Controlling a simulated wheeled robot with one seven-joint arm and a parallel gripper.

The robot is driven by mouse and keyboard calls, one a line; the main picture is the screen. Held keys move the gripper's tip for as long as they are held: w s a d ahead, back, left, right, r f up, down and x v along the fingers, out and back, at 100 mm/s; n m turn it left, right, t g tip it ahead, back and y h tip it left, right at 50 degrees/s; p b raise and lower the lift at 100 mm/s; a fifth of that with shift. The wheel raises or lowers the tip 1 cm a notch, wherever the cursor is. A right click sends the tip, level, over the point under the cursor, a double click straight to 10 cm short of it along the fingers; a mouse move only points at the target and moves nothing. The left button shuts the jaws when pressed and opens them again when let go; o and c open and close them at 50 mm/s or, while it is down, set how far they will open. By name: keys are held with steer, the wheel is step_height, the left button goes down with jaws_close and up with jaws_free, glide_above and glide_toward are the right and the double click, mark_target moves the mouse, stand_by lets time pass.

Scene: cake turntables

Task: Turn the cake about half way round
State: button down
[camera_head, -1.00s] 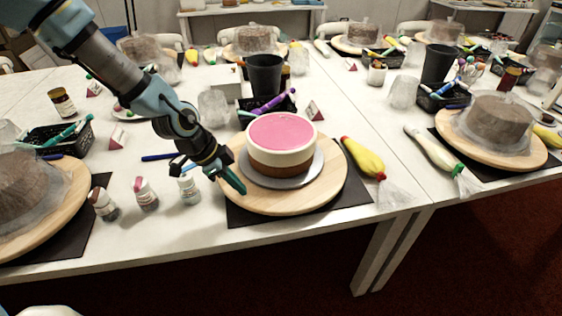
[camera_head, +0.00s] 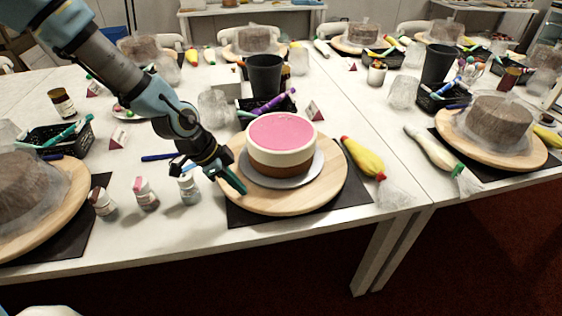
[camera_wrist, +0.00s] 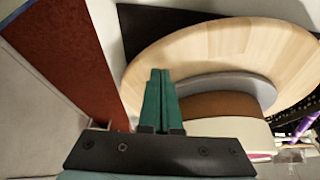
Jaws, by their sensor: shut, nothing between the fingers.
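The cake (camera_head: 281,145) has a pink top, a cream upper band and a brown lower band. It stands on a grey disc (camera_head: 314,173) on the round wooden turntable (camera_head: 325,188), near the table's front edge. In the wrist view the cake (camera_wrist: 232,103), grey disc (camera_wrist: 262,86) and turntable (camera_wrist: 223,43) show beyond my fingers. My gripper (camera_head: 240,189) is shut and empty, its green fingers at the left rim of the turntable. In the wrist view the closed fingers (camera_wrist: 160,80) overlap the wood beside the disc. I cannot tell whether they touch it.
Small bottles (camera_head: 147,194) stand left of the turntable. A yellow piping bag (camera_head: 362,157) lies to its right. A black cup (camera_head: 264,75) and a basket of pens (camera_head: 270,104) stand behind. A black mat (camera_head: 352,208) lies under the turntable.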

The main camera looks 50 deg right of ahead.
mark_target(259, 201)
steer(key=shift+f, duration=0.1)
stand_by(0.3)
steer(key=shift+f+b, duration=0.45)
steer(key=shift+s+d, duration=0.1)
steer(key=shift+s, duration=0.9)
steer(key=shift+s, duration=0.1)
steer(key=shift+s+d+b, duration=0.2)
steer(key=shift+s+b, duration=0.35)
steer(key=shift+s, duration=0.3)
steer(key=shift+r, duration=0.1)
steer(key=shift+r+p, duration=1.2)
steer(key=shift+r, duration=0.15)
steer(key=shift+r, duration=0.1)
